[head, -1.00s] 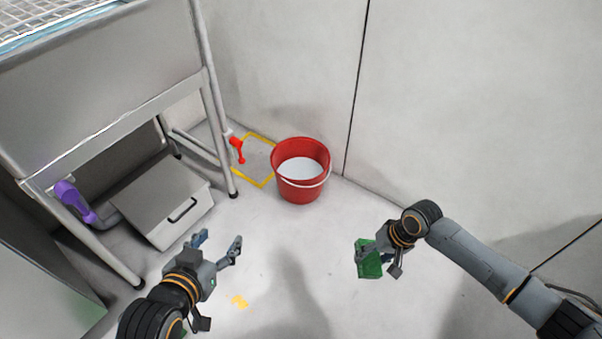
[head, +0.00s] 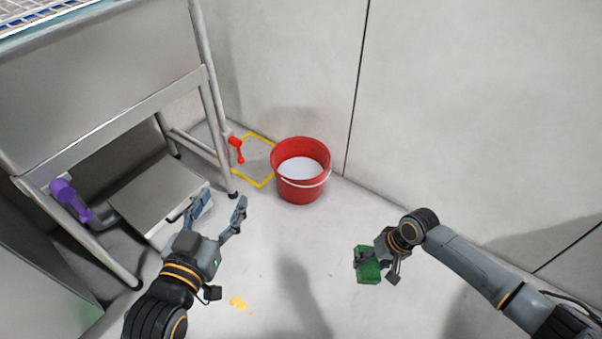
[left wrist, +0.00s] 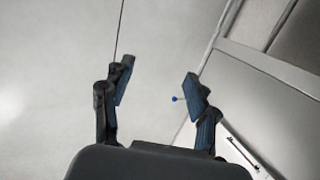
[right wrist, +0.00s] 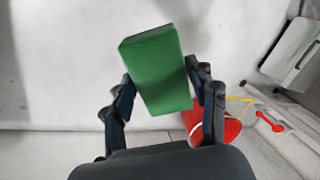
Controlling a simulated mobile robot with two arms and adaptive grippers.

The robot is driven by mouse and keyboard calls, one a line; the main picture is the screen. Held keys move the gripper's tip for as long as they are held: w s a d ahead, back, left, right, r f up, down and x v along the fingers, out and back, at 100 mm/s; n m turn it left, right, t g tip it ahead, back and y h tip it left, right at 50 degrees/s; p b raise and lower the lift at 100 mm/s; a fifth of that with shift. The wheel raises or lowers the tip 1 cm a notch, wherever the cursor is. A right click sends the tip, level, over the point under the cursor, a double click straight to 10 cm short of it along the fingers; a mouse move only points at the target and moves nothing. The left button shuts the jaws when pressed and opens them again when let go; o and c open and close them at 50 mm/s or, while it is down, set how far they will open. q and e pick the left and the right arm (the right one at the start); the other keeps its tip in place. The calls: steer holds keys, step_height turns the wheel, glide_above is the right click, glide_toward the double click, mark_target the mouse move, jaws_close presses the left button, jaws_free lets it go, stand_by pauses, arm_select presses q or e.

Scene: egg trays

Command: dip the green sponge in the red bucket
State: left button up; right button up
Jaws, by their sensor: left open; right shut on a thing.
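The red bucket (head: 299,190) stands upright on the floor by the wall, with white contents and a pale handle across its front. Part of it also shows in the right wrist view (right wrist: 232,131), behind my gripper's finger. My right gripper (head: 366,258) is shut on the green sponge (head: 369,271), to the right of and nearer than the bucket. In the right wrist view the sponge (right wrist: 157,70) sits between the two fingers. My left gripper (head: 221,213) is open and empty, left of and nearer than the bucket; its spread fingers show in the left wrist view (left wrist: 160,92).
A metal sink stand (head: 110,110) fills the left, with a purple handle (head: 68,198) and a grey box (head: 160,195) beneath. A red valve handle (head: 236,148) and a yellow floor outline (head: 262,183) lie left of the bucket. Yellow bits (head: 238,302) lie on the floor.

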mark_target(373, 265)
steer(key=shift+f+b, duration=0.4)
steer(key=shift+f, duration=0.4)
steer(key=shift+f+b, duration=0.4)
steer(key=shift+f, duration=0.35)
steer(key=shift+f+b, duration=0.4)
steer(key=shift+f, duration=0.3)
arm_select(q)
step_height(373, 265, up, 12)
steer(key=s+d+t+h, duration=0.1)
steer(key=s+t+h, duration=0.1)
steer(key=t, duration=0.5)
steer(key=shift+s+r+t+h, duration=0.15)
steer(key=shift+s+t+h, duration=0.15)
steer(key=shift+t, duration=0.1)
arm_select(e)
steer(key=shift+f, duration=0.55)
step_height(373, 265, up, 2)
steer(key=shift+r+p, duration=0.1)
steer(key=shift+p, duration=0.95)
steer(key=shift+r+p, duration=0.3)
steer(key=shift+p, duration=0.1)
arm_select(q)
steer(key=s+a+f+g+y+p, duration=0.1)
steer(key=a+f+g+y, duration=0.2)
steer(key=f+g, duration=1)
steer(key=shift+s+f+y, duration=0.15)
steer(key=shift+f+y, duration=0.45)
steer(key=shift+f, duration=2.9)
arm_select(e)
steer(key=shift+r, duration=0.6)
